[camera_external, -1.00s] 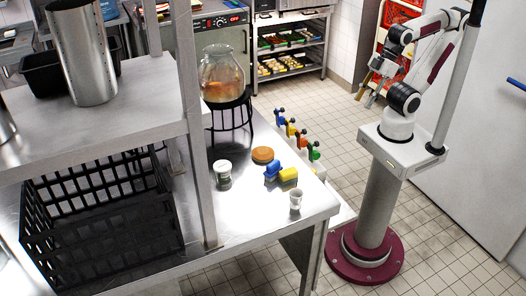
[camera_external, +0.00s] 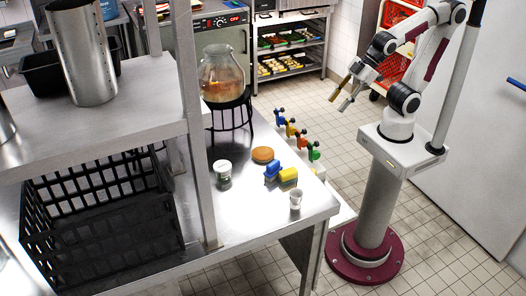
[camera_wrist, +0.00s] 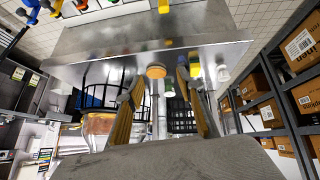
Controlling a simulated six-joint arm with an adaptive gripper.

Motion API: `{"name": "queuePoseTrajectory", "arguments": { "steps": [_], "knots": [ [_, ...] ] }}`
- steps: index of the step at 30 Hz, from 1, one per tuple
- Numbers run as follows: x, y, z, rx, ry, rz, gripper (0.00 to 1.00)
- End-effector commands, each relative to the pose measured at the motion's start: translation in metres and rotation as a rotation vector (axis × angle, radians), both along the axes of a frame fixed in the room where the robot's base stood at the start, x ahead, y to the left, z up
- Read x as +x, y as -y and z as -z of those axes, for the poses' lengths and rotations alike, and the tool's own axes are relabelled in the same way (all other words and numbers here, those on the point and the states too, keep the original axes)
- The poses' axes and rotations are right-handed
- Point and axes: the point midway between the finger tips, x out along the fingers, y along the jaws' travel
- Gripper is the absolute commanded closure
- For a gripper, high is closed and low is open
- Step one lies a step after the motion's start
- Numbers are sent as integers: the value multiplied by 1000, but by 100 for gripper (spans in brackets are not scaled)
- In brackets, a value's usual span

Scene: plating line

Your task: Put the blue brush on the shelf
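The blue brush (camera_external: 272,171) lies on the steel table (camera_external: 248,206), against a yellow block-like brush (camera_external: 289,174). The metal shelf (camera_external: 135,115) stands above the table at the left, on posts. My gripper (camera_external: 346,91) is in the air over the floor, right of the table and well away from the brush. Its two fingers are apart with nothing between them; the wrist view also shows the spread fingers (camera_wrist: 160,98). In the wrist view I cannot make out the blue brush; a finger may hide it.
A round brown sponge-like thing (camera_external: 263,154), a lidded tub (camera_external: 222,171) and a white cup (camera_external: 296,199) stand near the brush. A glass jar (camera_external: 222,75) sits on a black stand behind. A steel cylinder (camera_external: 82,50) and black bin (camera_external: 42,72) occupy the shelf. A black crate (camera_external: 100,205) sits below.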

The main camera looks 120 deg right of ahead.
Motion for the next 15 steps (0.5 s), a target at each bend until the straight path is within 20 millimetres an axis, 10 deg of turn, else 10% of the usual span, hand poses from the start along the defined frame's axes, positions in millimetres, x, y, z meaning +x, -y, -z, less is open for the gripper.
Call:
{"name": "queuePoseTrajectory", "arguments": {
  "steps": [15],
  "knots": [
    [104, 26, 24, -102, 165, -83, 62]
  ]
}}
